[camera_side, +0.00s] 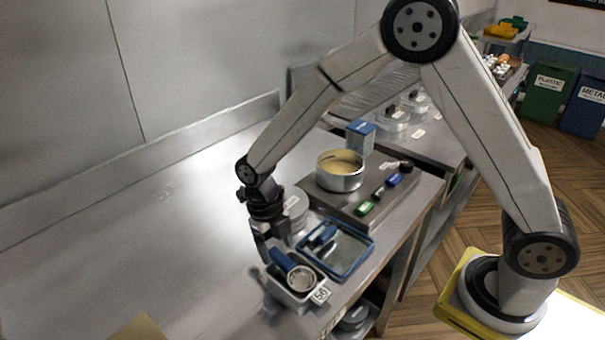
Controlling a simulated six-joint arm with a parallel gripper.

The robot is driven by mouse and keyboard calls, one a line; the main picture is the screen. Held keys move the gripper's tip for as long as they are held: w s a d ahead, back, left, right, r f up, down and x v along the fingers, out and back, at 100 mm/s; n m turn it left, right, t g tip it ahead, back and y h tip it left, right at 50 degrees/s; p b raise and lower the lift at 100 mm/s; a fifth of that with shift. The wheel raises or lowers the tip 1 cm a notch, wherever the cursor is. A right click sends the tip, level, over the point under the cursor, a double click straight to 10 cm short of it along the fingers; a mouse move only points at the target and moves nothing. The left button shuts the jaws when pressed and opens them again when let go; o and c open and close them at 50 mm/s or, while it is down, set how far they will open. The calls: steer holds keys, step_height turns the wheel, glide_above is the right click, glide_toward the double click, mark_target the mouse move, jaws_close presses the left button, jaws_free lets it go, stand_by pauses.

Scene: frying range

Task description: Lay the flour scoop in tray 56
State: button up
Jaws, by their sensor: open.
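A scoop with a blue handle (282,260) and a round pale bowl (301,279) rests in the small metal tray 56 (284,295). Its bowl is inside the tray and its handle slants up toward the back. The label "56" (320,295) stands at the tray's right front corner. My gripper (270,252) points down at the handle end and is open. One finger is on the left of the handle; whether the fingers touch it cannot be told from here.
A blue-rimmed tray (358,262) holding another blue-handled item stands right behind tray 56.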

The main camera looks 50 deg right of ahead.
steer(key=shift+v, duration=3.1)
steer(key=s+d+m+t, duration=0.2)
steer(key=s+d+m, duration=0.3)
steer(key=m, duration=1.2)
steer(key=s+d+m+t, duration=0.3)
steer(key=s+d+m, duration=0.3)
steer(key=m, duration=1.2)
steer(key=shift+d+m, duration=0.3)
steer(key=shift+d, duration=0.45)
steer(key=shift+s, duration=0.1)
